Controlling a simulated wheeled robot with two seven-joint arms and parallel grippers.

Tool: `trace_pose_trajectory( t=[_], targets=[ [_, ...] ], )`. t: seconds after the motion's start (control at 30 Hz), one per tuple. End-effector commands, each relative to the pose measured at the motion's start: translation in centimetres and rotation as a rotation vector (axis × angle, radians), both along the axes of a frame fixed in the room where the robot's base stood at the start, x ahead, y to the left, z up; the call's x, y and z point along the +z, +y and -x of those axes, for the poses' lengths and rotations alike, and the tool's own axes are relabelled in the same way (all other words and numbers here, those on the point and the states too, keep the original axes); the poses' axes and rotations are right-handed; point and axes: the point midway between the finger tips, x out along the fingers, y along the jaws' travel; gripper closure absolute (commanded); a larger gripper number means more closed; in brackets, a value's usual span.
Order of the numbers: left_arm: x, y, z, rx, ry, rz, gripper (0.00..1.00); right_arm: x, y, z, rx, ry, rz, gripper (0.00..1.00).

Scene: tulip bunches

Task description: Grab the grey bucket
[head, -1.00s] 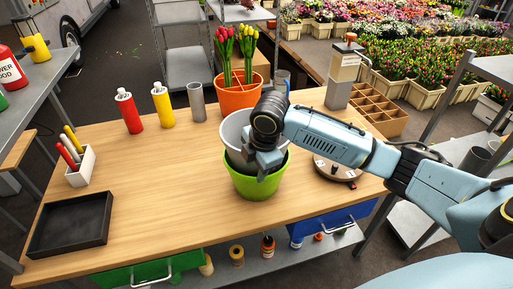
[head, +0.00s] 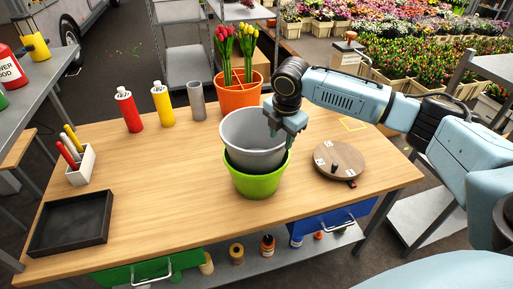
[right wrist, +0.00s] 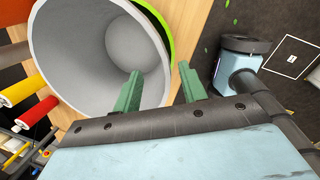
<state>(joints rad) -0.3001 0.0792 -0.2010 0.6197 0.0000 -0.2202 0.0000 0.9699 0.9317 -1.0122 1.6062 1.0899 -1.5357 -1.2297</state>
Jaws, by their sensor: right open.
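The grey bucket (head: 245,130) sits nested in a lime green bucket (head: 258,184) in the middle of the wooden table. My right gripper (head: 283,130) is at the grey bucket's right rim, open. In the right wrist view the grey bucket (right wrist: 85,50) opens towards the camera. There, one finger of the right gripper (right wrist: 160,88) overlaps the bucket's inside and the other lies outside its wall, with the rim between them. I cannot tell whether either finger touches the wall. The green bucket's rim (right wrist: 163,22) shows beyond the grey one. My left gripper is not in view.
An orange pot with tulips (head: 238,95) stands behind the buckets. A round wooden turntable (head: 339,160) lies to the right. A grey cylinder (head: 197,101), yellow bottle (head: 162,104) and red bottle (head: 129,110) stand back left. A black tray (head: 72,222) lies front left; the table between is clear.

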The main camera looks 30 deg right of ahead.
Motion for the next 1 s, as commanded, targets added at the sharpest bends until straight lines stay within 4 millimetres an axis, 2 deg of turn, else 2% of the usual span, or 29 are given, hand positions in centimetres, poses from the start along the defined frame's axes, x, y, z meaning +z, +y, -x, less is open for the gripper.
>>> trace_pose_trajectory(
  t=[0.13, 0.4, 0.7, 1.0],
  targets=[
    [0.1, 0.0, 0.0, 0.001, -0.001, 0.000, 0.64, -1.2, 0.0, -0.1, 0.001, 0.003, 0.000, 0.58],
    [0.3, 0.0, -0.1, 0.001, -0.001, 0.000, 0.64, -4.9, -0.3, -0.8, 0.000, 0.001, 0.000, 0.58],
    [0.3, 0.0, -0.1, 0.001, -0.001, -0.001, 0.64, -5.4, -0.4, -0.9, 0.001, 0.000, 0.001, 0.58],
    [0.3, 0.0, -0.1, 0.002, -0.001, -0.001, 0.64, -5.3, -0.4, -0.9, 0.000, -0.001, 0.001, 0.97]
  ],
)
